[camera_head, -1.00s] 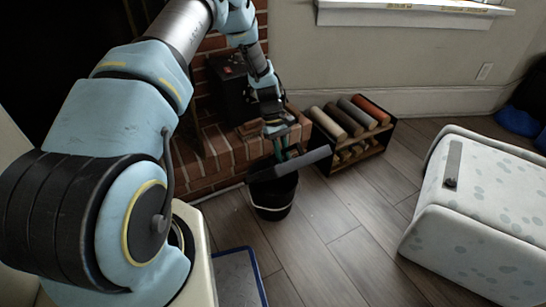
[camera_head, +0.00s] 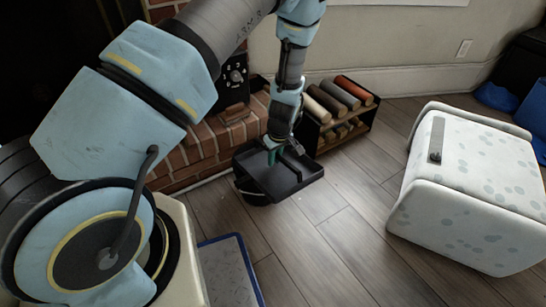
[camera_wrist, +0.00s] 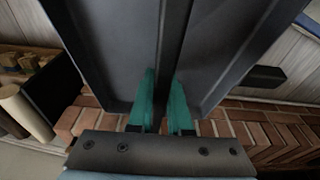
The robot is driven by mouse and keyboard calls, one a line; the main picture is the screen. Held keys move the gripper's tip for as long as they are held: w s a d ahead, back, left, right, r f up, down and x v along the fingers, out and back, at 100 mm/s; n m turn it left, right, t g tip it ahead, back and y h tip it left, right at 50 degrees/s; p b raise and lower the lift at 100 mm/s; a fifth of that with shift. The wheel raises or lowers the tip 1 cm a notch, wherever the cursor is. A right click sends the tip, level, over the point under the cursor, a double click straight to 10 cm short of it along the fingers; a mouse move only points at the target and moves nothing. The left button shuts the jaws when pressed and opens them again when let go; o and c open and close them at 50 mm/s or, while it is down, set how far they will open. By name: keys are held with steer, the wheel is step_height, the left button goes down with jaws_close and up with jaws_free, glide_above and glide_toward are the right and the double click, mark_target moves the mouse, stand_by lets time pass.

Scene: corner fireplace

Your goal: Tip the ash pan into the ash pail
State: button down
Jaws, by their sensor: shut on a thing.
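The ash pan (camera_head: 300,180) is a dark, shallow rectangular tray, held out above the floor in front of the brick hearth. Its open side faces my head camera, and I cannot make out any ash in it. My gripper (camera_head: 277,153) has teal fingers shut on the pan's hearth-side part. In the wrist view the fingers (camera_wrist: 163,105) close on a narrow middle part of the pan (camera_wrist: 110,45), which fills the upper middle. The black ash pail (camera_head: 250,199) stands on the floor under the pan, which hides its mouth and most of its body.
A rack (camera_head: 350,132) of rolled cylinders stands right of the hearth (camera_head: 205,143). A black box (camera_head: 234,82) sits on the hearth. A pale spotted, rounded piece of furniture (camera_head: 470,190) stands at the right. A blue-edged mat (camera_head: 225,270) lies at the front. The wooden floor between is clear.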

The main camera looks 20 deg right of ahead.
steer(key=shift+s+d+f+t+y+b, duration=0.1)
steer(key=shift+s+f+t+y+b, duration=0.1)
steer(key=shift+f+t+b, duration=0.4)
steer(key=shift+s+f+t+y+b, duration=0.1)
steer(key=shift+s+f+t+b, duration=0.1)
steer(key=shift+f+t+b, duration=0.35)
step_height(320, 180, up, 3)
steer(key=shift+w+f+p, duration=0.1)
steer(key=shift+p, duration=1.15)
steer(key=shift+r+p, duration=1.3)
steer(key=shift+r, duration=0.35)
